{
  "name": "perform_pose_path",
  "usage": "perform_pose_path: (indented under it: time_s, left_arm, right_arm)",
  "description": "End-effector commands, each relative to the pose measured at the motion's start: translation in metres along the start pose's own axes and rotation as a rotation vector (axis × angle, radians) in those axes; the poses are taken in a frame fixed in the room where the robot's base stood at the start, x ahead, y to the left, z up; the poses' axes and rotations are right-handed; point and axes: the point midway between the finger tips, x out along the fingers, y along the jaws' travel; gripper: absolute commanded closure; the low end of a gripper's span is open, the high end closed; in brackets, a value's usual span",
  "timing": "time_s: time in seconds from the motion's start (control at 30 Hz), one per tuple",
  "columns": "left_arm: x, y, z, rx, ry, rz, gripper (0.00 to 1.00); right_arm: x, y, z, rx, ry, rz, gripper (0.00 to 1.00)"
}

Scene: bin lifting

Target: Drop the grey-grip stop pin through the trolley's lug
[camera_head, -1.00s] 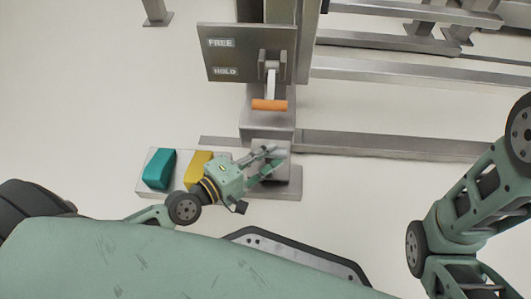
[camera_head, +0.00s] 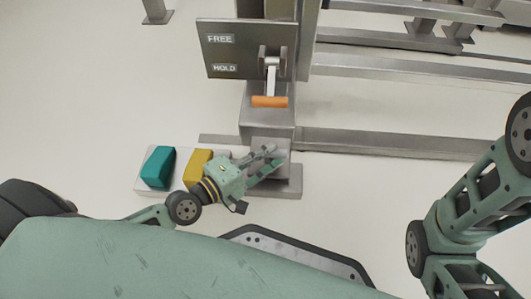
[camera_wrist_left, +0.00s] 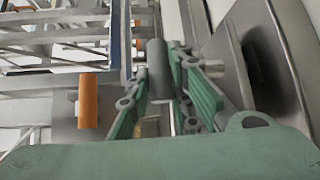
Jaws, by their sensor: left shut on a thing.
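My left gripper (camera_head: 270,164) is over the low steel block at the foot of the post. Its green fingers also show in the left wrist view (camera_wrist_left: 166,100). They are shut on a dark grey cylinder, which looks like the stop pin's grey grip (camera_wrist_left: 158,70). Bright metal shows below the grip between the fingers, but I cannot tell whether it is the pin's shank. In the head view I cannot make out the pin apart from the fingers. I cannot pick out the trolley's lug for certain. My right gripper is not in view; only its arm shows at the right.
A lever with an orange handle (camera_head: 269,101) hangs from the post, beside a plate marked FREE and HOLD (camera_head: 222,54). A teal block (camera_head: 158,167) and a yellow block (camera_head: 197,167) sit left of my gripper. Steel rails (camera_head: 400,146) run right. Floor at far left is clear.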

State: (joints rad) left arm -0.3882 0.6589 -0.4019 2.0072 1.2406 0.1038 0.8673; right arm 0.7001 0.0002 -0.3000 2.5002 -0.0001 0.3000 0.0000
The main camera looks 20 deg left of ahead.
Motion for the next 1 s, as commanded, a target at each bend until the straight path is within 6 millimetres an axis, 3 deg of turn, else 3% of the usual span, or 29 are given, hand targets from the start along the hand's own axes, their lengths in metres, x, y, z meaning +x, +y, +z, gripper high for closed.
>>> perform_pose_path:
  time_s: [1.0]
  left_arm:
    - [0.003,-0.016,-0.002,0.000,0.000,0.001,1.00]
  right_arm:
    - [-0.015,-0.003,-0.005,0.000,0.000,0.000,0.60]
